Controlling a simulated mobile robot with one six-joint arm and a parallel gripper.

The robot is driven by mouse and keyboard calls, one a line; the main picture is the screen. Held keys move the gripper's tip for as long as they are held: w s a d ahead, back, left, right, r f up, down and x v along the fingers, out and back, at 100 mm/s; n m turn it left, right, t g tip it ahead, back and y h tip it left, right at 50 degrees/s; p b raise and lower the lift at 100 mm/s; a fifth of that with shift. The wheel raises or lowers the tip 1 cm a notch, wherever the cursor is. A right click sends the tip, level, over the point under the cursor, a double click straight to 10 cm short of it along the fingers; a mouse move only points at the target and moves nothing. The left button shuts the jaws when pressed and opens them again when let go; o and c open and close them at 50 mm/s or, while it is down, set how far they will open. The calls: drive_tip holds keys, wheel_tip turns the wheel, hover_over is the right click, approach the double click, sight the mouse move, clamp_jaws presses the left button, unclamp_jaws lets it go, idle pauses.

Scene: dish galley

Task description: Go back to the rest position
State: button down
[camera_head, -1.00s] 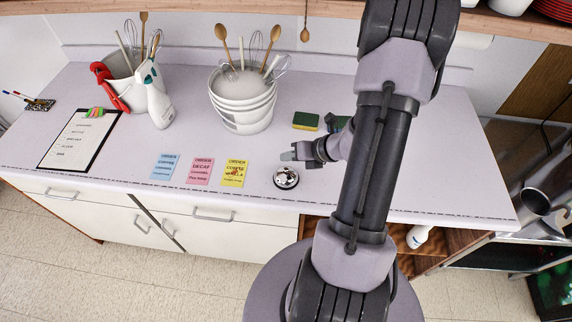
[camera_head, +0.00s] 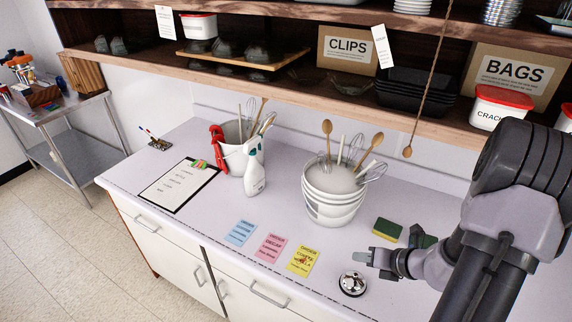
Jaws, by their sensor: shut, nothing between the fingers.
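My gripper (camera_head: 364,257) is at the lower right, just above and beside the silver call bell (camera_head: 352,284) on the white counter (camera_head: 210,213). Its fingers are shut with nothing between them. My arm comes in from the right edge and hides the right end of the counter. I cannot tell whether the gripper touches the bell; it appears to be apart from it.
A green and yellow sponge (camera_head: 387,229) lies behind my gripper. A wooden shelf (camera_head: 300,95) overhangs the counter. Order cards (camera_head: 271,247) lie at the front.

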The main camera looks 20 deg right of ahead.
drive_tip(key=a+r+n+g+y+b, duration=0.1)
drive_tip(key=a+r+n+g+b, duration=0.15)
drive_tip(key=a+n+b, duration=0.5)
drive_tip(key=a+r+n+g+y+b, duration=0.15)
drive_tip(key=a+r+n, duration=0.25)
drive_tip(key=a+n, duration=0.75)
drive_tip(key=s+a+r+n+h+b, duration=0.1)
drive_tip(key=s+a+n+b, duration=0.2)
drive_tip(key=s+n, duration=0.3)
drive_tip(key=s+a+r+n+t+h+b, duration=0.1)
drive_tip(key=s+a+n+b, duration=0.3)
drive_tip(key=n, duration=0.7)
drive_tip(key=shift+s+a+n+h, duration=0.3)
drive_tip(key=shift+s+a+h, duration=0.3)
drive_tip(key=shift+s, duration=0.35)
drive_tip(key=shift+d, duration=0.15)
